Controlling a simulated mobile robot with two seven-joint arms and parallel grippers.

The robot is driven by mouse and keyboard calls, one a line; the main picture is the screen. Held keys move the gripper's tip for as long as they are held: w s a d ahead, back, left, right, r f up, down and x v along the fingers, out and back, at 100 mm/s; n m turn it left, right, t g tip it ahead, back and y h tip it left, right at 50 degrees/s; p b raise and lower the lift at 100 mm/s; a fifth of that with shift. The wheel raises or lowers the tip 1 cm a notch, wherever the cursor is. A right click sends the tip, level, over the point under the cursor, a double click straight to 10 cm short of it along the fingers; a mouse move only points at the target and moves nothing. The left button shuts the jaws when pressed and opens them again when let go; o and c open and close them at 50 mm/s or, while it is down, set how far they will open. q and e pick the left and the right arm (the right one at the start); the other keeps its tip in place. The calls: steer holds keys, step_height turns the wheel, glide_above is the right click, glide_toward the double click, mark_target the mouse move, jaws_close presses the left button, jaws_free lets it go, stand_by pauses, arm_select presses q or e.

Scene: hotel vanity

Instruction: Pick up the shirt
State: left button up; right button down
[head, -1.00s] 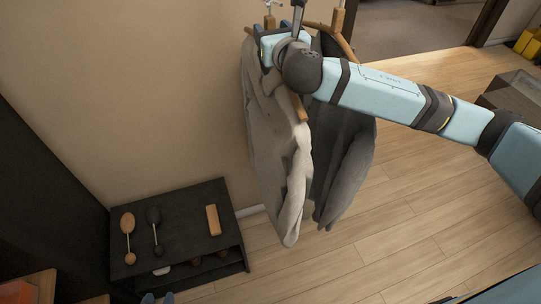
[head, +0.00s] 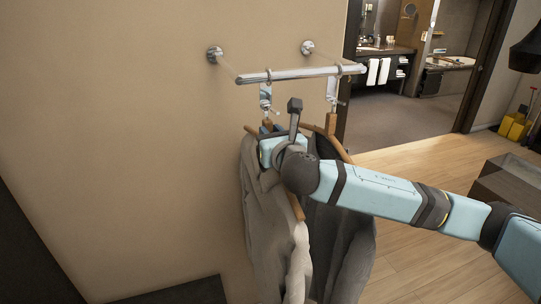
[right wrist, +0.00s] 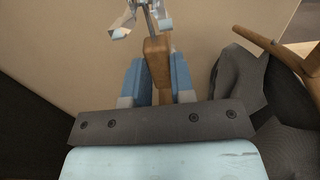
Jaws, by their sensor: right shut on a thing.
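A light grey shirt (head: 262,225) hangs on a wooden hanger from a metal wall rail (head: 300,74) in the head view. My right gripper (head: 267,128) is at the top of this hanger, just below its metal hook (head: 266,97). In the right wrist view, its blue fingers (right wrist: 156,80) are on both sides of the hanger's wooden neck (right wrist: 157,62), shut on it. The hook above still appears to be at the rail. My wrist hides part of the shirt's collar. My left gripper is out of view.
A dark grey garment (head: 345,245) hangs on a second wooden hanger (head: 332,122) close to the right. The wall is directly behind. A dark low surface (head: 180,292) shows at the bottom. A doorway with a vanity (head: 383,62) is at the back right.

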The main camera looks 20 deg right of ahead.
steer(key=shift+r, duration=0.55)
steer(key=shift+s+f+b, duration=0.1)
steer(key=shift+s+b, duration=0.25)
steer(key=shift+s, duration=0.4)
steer(key=s+b, duration=0.2)
steer(key=s, duration=0.7)
steer(key=shift+s+d+f, duration=0.1)
steer(key=shift+s+d, duration=0.05)
steer(key=s, duration=0.7)
steer(key=shift+s+d+r+b, duration=0.15)
steer(key=shift+r+b, duration=0.05)
steer(key=shift+b, duration=0.15)
steer(key=shift+f, duration=0.1)
